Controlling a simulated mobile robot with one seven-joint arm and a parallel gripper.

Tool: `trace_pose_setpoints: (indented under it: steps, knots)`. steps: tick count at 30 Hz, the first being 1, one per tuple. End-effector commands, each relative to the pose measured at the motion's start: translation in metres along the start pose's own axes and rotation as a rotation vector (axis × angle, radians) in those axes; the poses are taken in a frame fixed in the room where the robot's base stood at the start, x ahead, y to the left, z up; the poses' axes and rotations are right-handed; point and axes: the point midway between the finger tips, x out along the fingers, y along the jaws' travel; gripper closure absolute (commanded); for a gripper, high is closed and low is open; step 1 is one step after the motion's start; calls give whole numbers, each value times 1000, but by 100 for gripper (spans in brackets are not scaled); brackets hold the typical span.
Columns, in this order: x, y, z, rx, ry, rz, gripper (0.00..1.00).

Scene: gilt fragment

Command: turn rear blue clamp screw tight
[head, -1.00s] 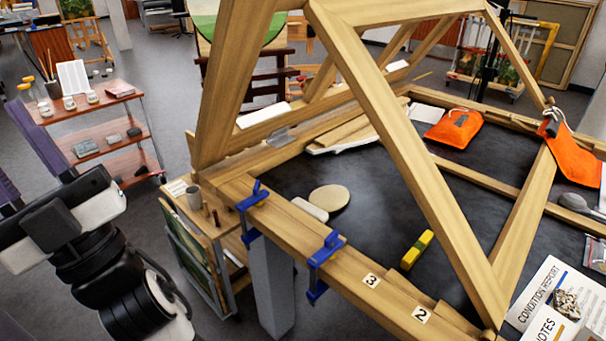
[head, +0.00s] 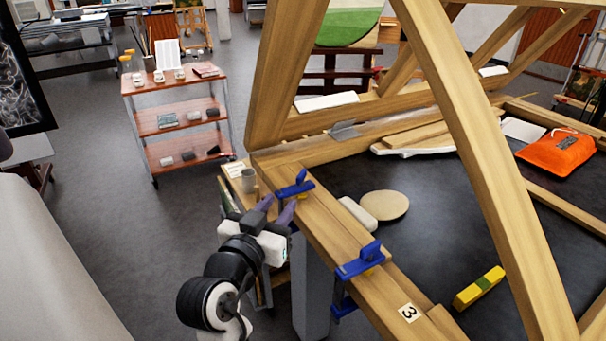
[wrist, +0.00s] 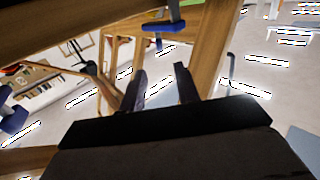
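The rear blue clamp (head: 294,188) sits on the near wooden rail by its far left corner. My gripper (head: 277,208) is just below and left of it, purple fingers pointing up toward it. In the wrist view a blue clamp (wrist: 165,27), likely the rear one, is at the top, beyond the fingertips. My gripper (wrist: 160,78) is open there, with nothing seen between the fingers. Whether a finger touches the clamp is unclear. The clamp's lower part is largely hidden by my gripper in the head view. The front blue clamp (head: 360,262) is farther along the rail.
A pale block (head: 357,214) and a round disc (head: 384,205) lie on the dark tabletop. Floor at left is open.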

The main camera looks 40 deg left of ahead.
Motion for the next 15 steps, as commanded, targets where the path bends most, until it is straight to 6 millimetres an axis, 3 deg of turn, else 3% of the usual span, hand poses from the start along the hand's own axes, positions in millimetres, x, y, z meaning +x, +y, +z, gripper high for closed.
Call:
trace_pose_setpoints:
  steps: [9, 15]
  knots:
    - [68, 1, -3, -1, 0, 2, 68]
    - [102, 0, -3, 0, 1, 0, 68]
